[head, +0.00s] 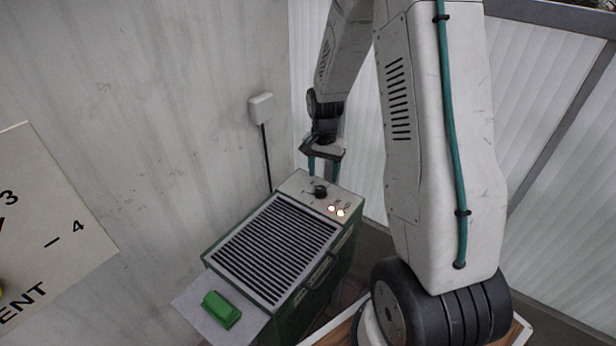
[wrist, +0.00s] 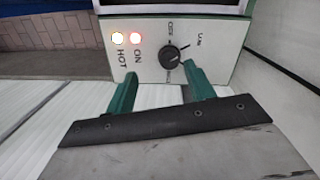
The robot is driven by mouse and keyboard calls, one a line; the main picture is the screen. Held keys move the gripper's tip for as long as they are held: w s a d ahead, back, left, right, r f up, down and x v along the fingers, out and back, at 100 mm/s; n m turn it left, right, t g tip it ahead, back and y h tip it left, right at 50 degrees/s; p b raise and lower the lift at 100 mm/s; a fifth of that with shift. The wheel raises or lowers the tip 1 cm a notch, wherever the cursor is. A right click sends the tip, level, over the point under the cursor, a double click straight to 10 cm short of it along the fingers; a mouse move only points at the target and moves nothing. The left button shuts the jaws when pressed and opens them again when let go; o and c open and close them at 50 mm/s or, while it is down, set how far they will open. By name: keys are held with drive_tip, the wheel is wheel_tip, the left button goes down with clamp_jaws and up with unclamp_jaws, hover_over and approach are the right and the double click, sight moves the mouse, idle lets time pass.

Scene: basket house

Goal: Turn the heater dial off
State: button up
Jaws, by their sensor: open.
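The heater (head: 275,250) is a green box with a dark slatted grille and a light control panel (wrist: 225,62). Its round black dial (head: 320,190) sits on that panel. My gripper (head: 322,170) is open above the panel, beside the dial. In the wrist view, my gripper's green fingers (wrist: 160,80) are apart and empty. The right fingertip appears close to the dial's lower right; I cannot tell whether it touches.
A green block (head: 221,310) lies on a pale shelf at the heater's front. A wall (head: 190,110) stands close behind, with a white socket box (head: 261,107).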

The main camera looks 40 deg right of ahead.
sight(321, 189)
drive_tip(key=shift+w+d+r+m+t, duration=0.25)
drive_tip(key=shift+w+d+m+t, duration=0.1)
drive_tip(key=shift+w, duration=0.3)
drive_tip(key=shift+d, duration=0.2)
drive_tip(key=shift+a+f, duration=0.15)
drive_tip(key=shift+f, duration=0.2)
wheel_tip(321, 189, down, 7)
drive_tip(key=shift+w+a+f, duration=0.1)
drive_tip(key=shift+a, duration=0.05)
drive_tip(key=c, duration=1)
